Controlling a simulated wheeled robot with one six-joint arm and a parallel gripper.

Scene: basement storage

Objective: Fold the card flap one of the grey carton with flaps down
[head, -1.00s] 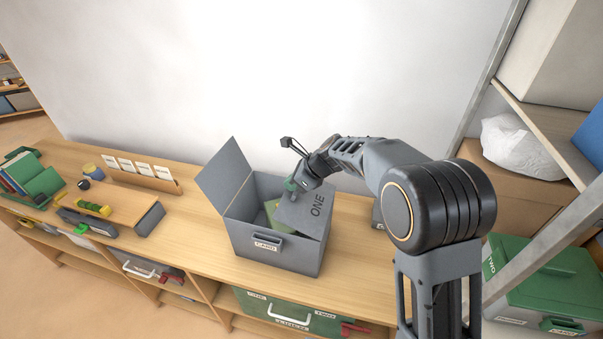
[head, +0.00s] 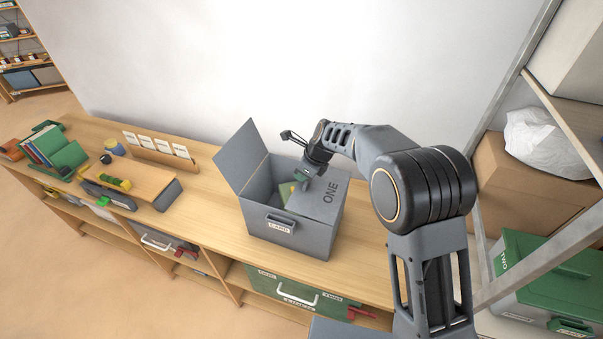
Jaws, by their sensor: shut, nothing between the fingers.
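The grey carton (head: 285,239) stands on the wooden bench with a CARD label and a handle on its front. Its left flap (head: 240,157) stands up, leaning outward. The flap marked ONE (head: 322,204) lies folded over the right part of the opening, roughly level with the rim. My gripper (head: 300,183) is shut and empty, pointing down at the inner edge of flap ONE. It looks close to or touching the flap; I cannot tell which. Something green and yellow (head: 284,194) shows inside the carton's open left part, partly hidden.
Left on the bench are a card rack (head: 160,149), a wooden stand with a yellow-green tool (head: 114,183), and books (head: 45,147). A wall (head: 290,60) rises behind. A metal-framed shelf holds a white bag (head: 540,143) at right, with a green case (head: 550,275) below.

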